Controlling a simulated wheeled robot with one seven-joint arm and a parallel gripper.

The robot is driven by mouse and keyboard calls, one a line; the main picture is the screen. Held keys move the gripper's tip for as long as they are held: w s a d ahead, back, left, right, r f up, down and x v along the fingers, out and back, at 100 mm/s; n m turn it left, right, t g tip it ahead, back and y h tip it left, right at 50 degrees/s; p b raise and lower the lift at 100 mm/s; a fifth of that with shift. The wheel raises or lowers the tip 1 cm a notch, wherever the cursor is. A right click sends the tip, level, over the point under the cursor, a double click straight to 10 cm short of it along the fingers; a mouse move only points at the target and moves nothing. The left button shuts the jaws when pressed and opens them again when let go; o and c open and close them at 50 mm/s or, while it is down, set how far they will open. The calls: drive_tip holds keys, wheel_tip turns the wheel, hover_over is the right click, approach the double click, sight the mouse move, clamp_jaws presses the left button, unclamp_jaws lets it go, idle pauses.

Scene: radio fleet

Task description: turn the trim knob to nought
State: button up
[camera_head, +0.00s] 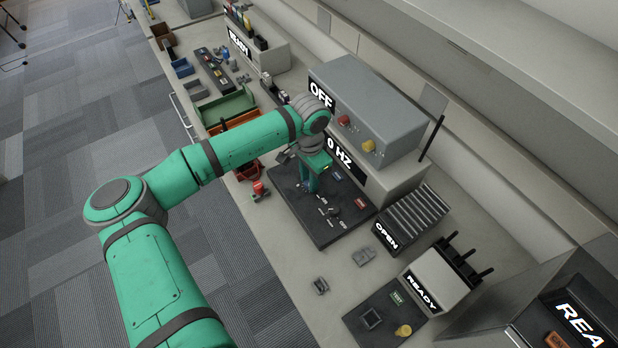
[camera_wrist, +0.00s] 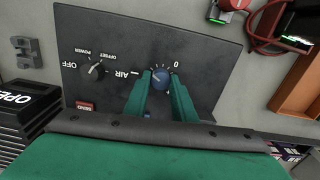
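A blue round knob, which I take to be the trim knob (camera_wrist: 160,78), stands on a dark panel (camera_wrist: 215,50) in the wrist view. A "0" mark is printed at its upper right, with short tick marks around it. My gripper (camera_wrist: 160,75) has its two green fingers on either side of the knob, with no clear gap to it. In the head view my gripper (camera_head: 311,184) reaches down onto the dark panel (camera_head: 318,236) and hides much of the knob. The display behind the panel (camera_head: 346,160) reads "0 HZ".
A grey box (camera_head: 375,105) reading "OFF" stands behind the panel. A ribbed unit (camera_head: 417,212) marked OPEN is to the right.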

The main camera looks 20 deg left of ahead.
clamp_jaws()
drive_tip(key=shift+c, duration=2.2)
unclamp_jaws()
drive_tip(key=shift+m, duration=0.4)
drive_tip(key=m, duration=0.3)
drive_tip(key=shift+m, duration=0.4)
drive_tip(key=m, duration=0.3)
drive_tip(key=shift+m, duration=0.3)
drive_tip(key=m, duration=0.4)
drive_tip(key=shift+m, duration=2.8)
